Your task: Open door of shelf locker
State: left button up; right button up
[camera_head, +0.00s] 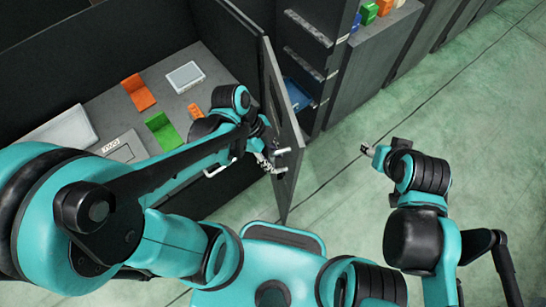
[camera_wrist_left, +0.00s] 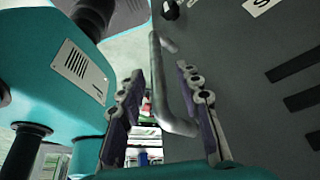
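The dark grey locker door (camera_head: 282,108) stands upright in the middle of the head view, swung out at an angle from the dark cabinet. Its metal bar handle (camera_wrist_left: 162,95) runs between the fingers of my left gripper (camera_wrist_left: 165,110) in the left wrist view. Both fingers stand apart, with gaps showing beside the bar. In the head view my left gripper (camera_head: 268,160) is at the door's near, lower part and partly hides the handle. My right gripper (camera_head: 368,151) is out over the floor, right of the door; its fingers are too small to read.
Behind the door are dark shelves with a blue bin (camera_head: 298,94). A grey surface at left holds an orange item (camera_head: 138,92), a green item (camera_head: 163,131) and a white box (camera_head: 185,76). Green floor (camera_head: 440,110) is clear at right.

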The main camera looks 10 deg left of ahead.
pick_arm(q)
jog(key=v, duration=1.2)
dwell(0.5)
jog(key=w+a+f+n+t+y+b, duration=0.1)
jog(key=n+t, duration=0.3)
jog(key=n, duration=0.5)
jog(key=w+a+f+n+t+y+b, duration=0.1)
jog(key=a+f+n+t+y+b, duration=0.2)
jog(key=n, duration=0.7)
jog(key=shift+w+a+f+t+y+b, duration=0.35)
jog(key=shift+a+f+b, duration=0.2)
jog(key=shift+f, duration=0.25)
